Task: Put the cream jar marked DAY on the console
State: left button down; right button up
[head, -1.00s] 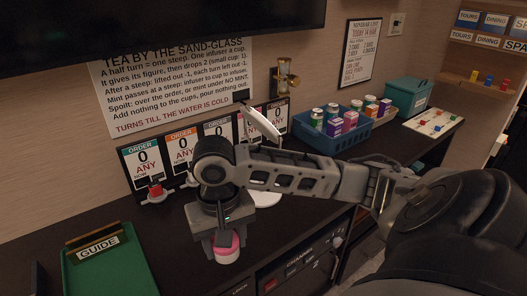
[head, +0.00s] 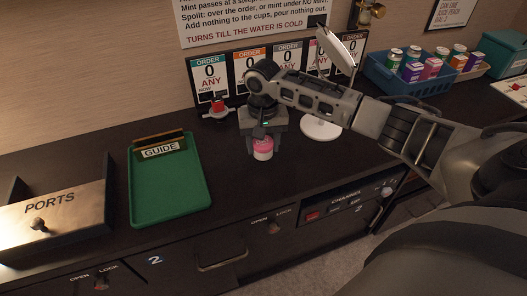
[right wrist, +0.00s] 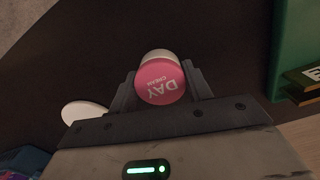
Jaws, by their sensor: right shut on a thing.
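The cream jar (head: 263,149) has a pink lid and a pale body. My left gripper is not in view.
A green tray (head: 170,208) with a GUIDE sign lies to the left, and a PORTS box (head: 60,210) is beyond it. A white round base (head: 321,130) stands right of the jar. Order cards and a red-topped piece (head: 217,108) stand behind. The console between tray and jar is clear.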

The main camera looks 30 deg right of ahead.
aim_at(263, 153)
jog(key=shift+f, duration=1.45)
jog(key=shift+s+f, duration=0.1)
jog(key=o, duration=1)
jog(key=shift+f, duration=0.1)
notch_tip(263, 153, up, 12)
jog(key=shift+r+p, duration=0.2)
jog(key=shift+p, duration=0.15)
jog(key=shift+a+f, duration=0.1)
